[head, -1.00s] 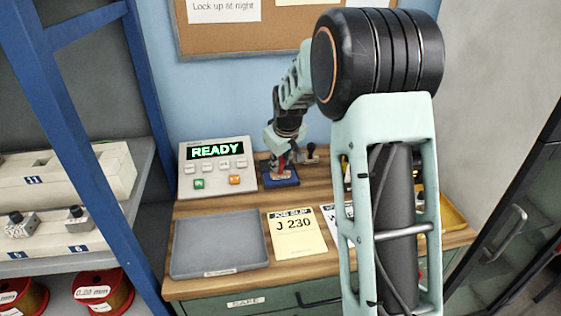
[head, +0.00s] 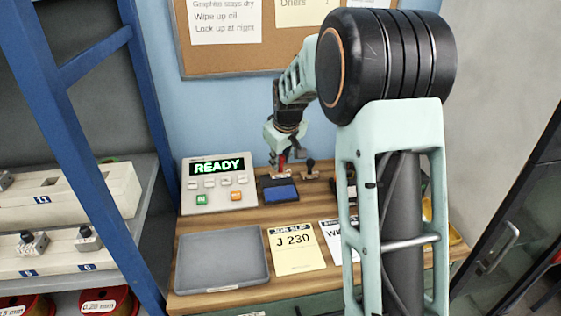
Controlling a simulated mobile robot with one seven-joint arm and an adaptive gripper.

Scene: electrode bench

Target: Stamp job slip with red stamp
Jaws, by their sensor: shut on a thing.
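The cream job slip (head: 297,248), marked J 230, lies flat on the wooden bench at the front middle. My gripper (head: 282,157) is at the back of the bench, shut on the red stamp (head: 282,162), of which only a small red part shows. The stamp appears to be raised above or just behind the blue ink pad (head: 280,194), apart from the slip. Its stamping face cannot be made out. A second, dark-handled stamp (head: 310,167) stands just right of my gripper.
A grey tray (head: 222,258) lies left of the slip. A console (head: 217,184) showing READY stands behind it. Another white sheet (head: 331,238) lies right of the slip, partly hidden by my arm. A blue-framed shelf (head: 75,110) stands left.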

